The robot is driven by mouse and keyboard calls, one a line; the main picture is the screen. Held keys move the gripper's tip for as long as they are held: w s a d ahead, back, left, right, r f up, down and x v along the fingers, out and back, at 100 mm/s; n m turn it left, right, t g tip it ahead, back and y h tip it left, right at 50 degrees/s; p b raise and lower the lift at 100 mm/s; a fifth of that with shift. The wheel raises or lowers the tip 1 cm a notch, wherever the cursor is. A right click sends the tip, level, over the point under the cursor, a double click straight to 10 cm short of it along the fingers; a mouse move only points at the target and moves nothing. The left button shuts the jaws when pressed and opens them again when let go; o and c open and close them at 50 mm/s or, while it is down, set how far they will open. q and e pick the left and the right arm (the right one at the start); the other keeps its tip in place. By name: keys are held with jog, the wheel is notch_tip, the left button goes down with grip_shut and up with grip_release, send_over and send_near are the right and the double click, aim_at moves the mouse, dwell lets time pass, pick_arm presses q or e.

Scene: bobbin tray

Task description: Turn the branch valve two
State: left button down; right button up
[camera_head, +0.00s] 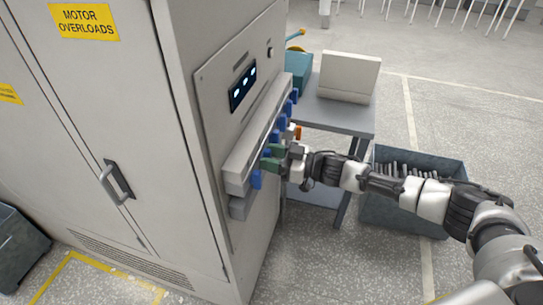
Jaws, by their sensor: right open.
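A row of valves with several small blue handles (256,180) runs along a pale manifold bar (237,167) on the side of a grey cabinet. No readable labels mark the valves, so I cannot tell which is branch valve two. My right gripper (282,159) is at the near part of the row, open. A green part (271,163) lies at its fingertips; I cannot tell whether they touch it. The gripper hides part of the row, and an orange part (298,132) shows just beyond it. My left gripper is not in view.
The cabinet (150,180) has a dark display panel (242,87) above the bar. Behind stands a grey table (345,118) with a white box (349,77) and a teal box (299,66). A grey bin (400,214) stands on the floor below my right arm.

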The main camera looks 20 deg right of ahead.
grip_shut()
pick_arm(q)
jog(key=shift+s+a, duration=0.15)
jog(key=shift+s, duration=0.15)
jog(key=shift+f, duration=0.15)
pick_arm(e)
jog(key=shift+s+f+n, duration=0.1)
jog(key=shift+n, duration=0.2)
pick_arm(q)
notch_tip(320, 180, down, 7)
jog(key=b, duration=0.7)
pick_arm(e)
jog(key=shift+s+a+f+n, duration=0.1)
jog(key=shift+f+n, duration=0.05)
jog(key=shift+n, duration=4.15)
jog(key=shift+s+a+f+n, duration=0.1)
jog(key=shift+f+n, duration=0.05)
jog(key=shift+n, duration=4.15)
